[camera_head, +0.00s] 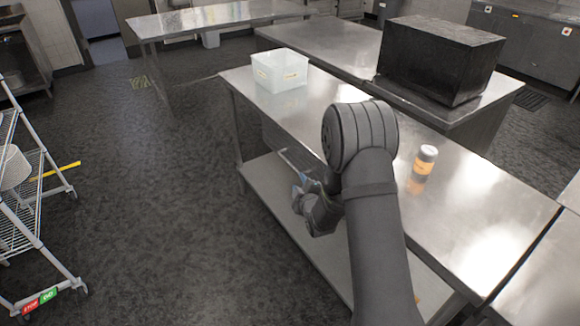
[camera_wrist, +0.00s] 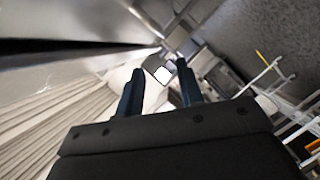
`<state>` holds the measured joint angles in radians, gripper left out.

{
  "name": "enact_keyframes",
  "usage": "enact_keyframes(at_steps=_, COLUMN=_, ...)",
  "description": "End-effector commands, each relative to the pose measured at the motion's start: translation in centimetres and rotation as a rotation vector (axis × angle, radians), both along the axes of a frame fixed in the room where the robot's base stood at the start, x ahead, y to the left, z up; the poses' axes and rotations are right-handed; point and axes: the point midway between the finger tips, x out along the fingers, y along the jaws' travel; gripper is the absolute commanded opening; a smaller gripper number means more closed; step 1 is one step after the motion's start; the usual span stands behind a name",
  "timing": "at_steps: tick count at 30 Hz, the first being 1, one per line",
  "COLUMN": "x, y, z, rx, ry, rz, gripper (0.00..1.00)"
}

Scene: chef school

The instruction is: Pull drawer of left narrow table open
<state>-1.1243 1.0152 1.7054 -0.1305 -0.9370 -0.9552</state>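The narrow steel table (camera_head: 310,104) stands in the middle of the head view, with a lower shelf (camera_head: 262,178) beneath its top. A grey drawer (camera_head: 285,148) hangs under the tabletop, partly hidden by my arm; how far it is pulled out cannot be told. My gripper (camera_head: 299,187) is beside the table's left long side, below the tabletop and close to the drawer. In the wrist view my gripper (camera_wrist: 157,84) has its two dark fingers apart with nothing seen between them. Contact with the drawer cannot be made out.
A white translucent bin (camera_head: 280,72) and a jar with an orange label (camera_head: 424,163) stand on the tabletop. A black box (camera_head: 440,58) is on the adjoining table. A wire rack trolley (camera_head: 30,200) stands at left. The floor between trolley and table is clear.

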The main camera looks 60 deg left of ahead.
Motion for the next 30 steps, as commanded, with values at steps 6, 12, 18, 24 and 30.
enact_keyframes(at_steps=6, x=1.4, y=4.1, z=-1.0, rx=-0.001, ry=-0.001, rz=0.002, gripper=0.34)
enact_keyframes(at_steps=12, x=2.6, y=7.6, z=-1.8, rx=0.0, ry=0.0, rz=0.001, gripper=0.34)
enact_keyframes(at_steps=18, x=3.6, y=10.5, z=-2.5, rx=-0.001, ry=-0.001, rz=0.002, gripper=0.34)
enact_keyframes(at_steps=24, x=4.3, y=12.3, z=-2.9, rx=-0.001, ry=-0.001, rz=0.002, gripper=0.34)
enact_keyframes(at_steps=30, x=4.4, y=12.8, z=-3.0, rx=-0.002, ry=0.0, rz=0.001, gripper=0.34)
